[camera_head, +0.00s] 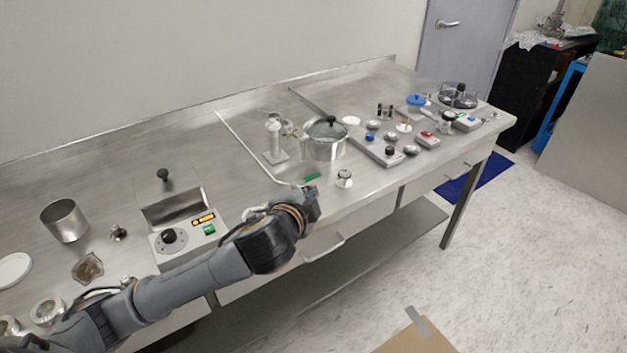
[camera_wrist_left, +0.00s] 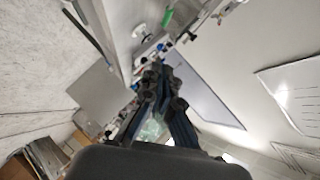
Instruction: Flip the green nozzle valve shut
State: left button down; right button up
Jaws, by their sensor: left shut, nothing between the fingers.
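The green valve handle (camera_head: 312,177) sits on the end of a thin metal pipe (camera_head: 262,160) near the front edge of the steel counter. In the left wrist view the green handle (camera_wrist_left: 167,18) shows near the top edge, beyond the fingers. My left gripper (camera_head: 309,196) is just in front of and below the handle, apart from it as far as I can tell. In the left wrist view its fingers (camera_wrist_left: 160,78) are together with nothing held. My right gripper is in neither view.
A silver knob-like fitting (camera_head: 344,179) stands right of the valve. A control box (camera_head: 185,228) stands left of my gripper. A drawer handle (camera_head: 325,250) juts out below.

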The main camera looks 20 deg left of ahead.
pick_arm(q)
send_near(317, 176)
jog(key=w+d, duration=0.2)
jog(key=w, duration=0.1)
jog(key=shift+d+r+p, duration=0.1)
jog(key=shift+d+p, duration=0.15)
jog(key=shift+p, duration=0.1)
jog(key=shift+w+a+f, duration=0.95)
jog(key=shift+w+a, duration=0.05)
jog(key=shift+w, duration=0.05)
jog(key=shift+w+a+f, duration=0.2)
jog(key=shift+a+f, duration=0.1)
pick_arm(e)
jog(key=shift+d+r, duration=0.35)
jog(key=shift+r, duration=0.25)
